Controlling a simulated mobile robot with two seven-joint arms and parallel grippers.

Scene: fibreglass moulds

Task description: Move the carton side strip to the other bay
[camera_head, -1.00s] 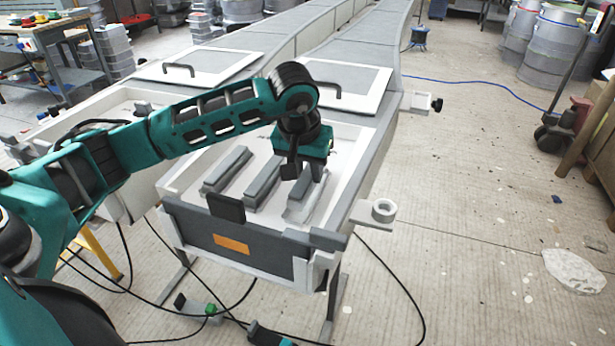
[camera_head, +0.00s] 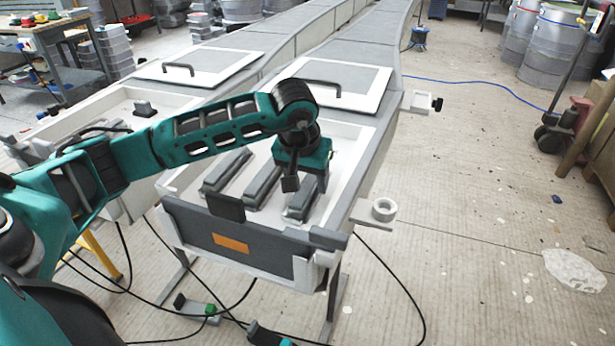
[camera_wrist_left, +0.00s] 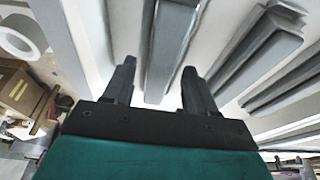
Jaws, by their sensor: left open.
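Three long grey strips lie side by side in the right-hand white bay: a left one (camera_head: 227,171), a middle one (camera_head: 263,186) and a right one (camera_head: 301,205). I cannot tell by marking which is the carton side strip. My left gripper (camera_head: 307,188) is open and points down over the right strip. In the left wrist view, the gripper's fingers (camera_wrist_left: 160,70) stand apart on either side of a grey strip (camera_wrist_left: 172,42), with another strip (camera_wrist_left: 257,50) to the right. I cannot tell whether the fingers touch it. My right gripper is not in view.
The other bay (camera_head: 170,98) lies to the left, with a small dark block (camera_head: 144,108) in it and much bare floor. Lids with black handles (camera_head: 345,82) lie behind both bays. A dark front panel (camera_head: 232,240) and a white ring (camera_head: 384,208) border the right bay.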

